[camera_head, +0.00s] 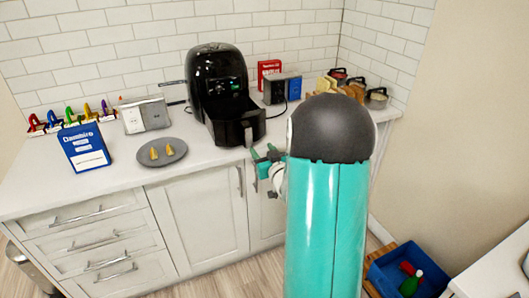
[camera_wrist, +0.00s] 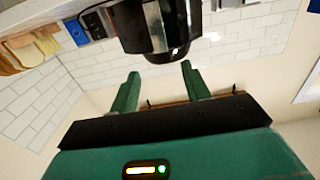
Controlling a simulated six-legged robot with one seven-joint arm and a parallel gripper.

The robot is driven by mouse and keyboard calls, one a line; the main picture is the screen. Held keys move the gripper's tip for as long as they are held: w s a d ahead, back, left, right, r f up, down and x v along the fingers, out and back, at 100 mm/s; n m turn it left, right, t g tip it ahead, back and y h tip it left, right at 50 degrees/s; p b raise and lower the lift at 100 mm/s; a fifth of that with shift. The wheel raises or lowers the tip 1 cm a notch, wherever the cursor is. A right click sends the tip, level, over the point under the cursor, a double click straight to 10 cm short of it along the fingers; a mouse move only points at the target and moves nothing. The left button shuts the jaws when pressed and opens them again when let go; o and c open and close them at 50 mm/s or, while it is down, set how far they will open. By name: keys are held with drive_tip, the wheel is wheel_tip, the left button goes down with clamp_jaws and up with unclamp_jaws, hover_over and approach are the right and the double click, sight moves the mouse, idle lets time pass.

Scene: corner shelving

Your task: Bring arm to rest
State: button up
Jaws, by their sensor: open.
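My gripper (camera_head: 264,162) is in front of the counter edge, just right of the black air fryer (camera_head: 218,80). In the wrist view my gripper (camera_wrist: 160,88) shows two green fingers spread apart with nothing between them. The air fryer's drawer (camera_head: 238,124) and its handle stick out toward the front. In the wrist view the drawer handle (camera_wrist: 165,30) appears beyond the fingertips, apart from them. My teal and dark arm hides part of the counter and cabinets at the right.
A grey plate (camera_head: 178,158) with two yellow pieces lies on the white counter (camera_head: 120,178). A blue box (camera_head: 84,148) and a toaster (camera_head: 146,115) stand left. Bread and pots (camera_head: 376,95) are at the back right. A blue crate (camera_head: 386,270) is on the floor.

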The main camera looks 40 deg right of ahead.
drive_tip(key=shift+s, duration=0.1)
drive_tip(key=shift+a, duration=0.1)
idle(0.6)
drive_tip(key=s+a+r+g, duration=0.1)
drive_tip(key=a+r+g, duration=0.25)
drive_tip(key=a, duration=0.35)
drive_tip(key=s+a+r+g, duration=0.2)
drive_tip(key=a+r, duration=0.2)
drive_tip(key=a, duration=0.4)
drive_tip(key=s+a+r+n+g+y, duration=0.1)
drive_tip(key=s+a+n+g+y, duration=0.2)
drive_tip(key=s+a, duration=1.5)
drive_tip(key=s+g+y, duration=0.2)
drive_tip(key=s+g, duration=0.1)
drive_tip(key=shift+s+a, duration=0.15)
drive_tip(key=shift+s, duration=0.25)
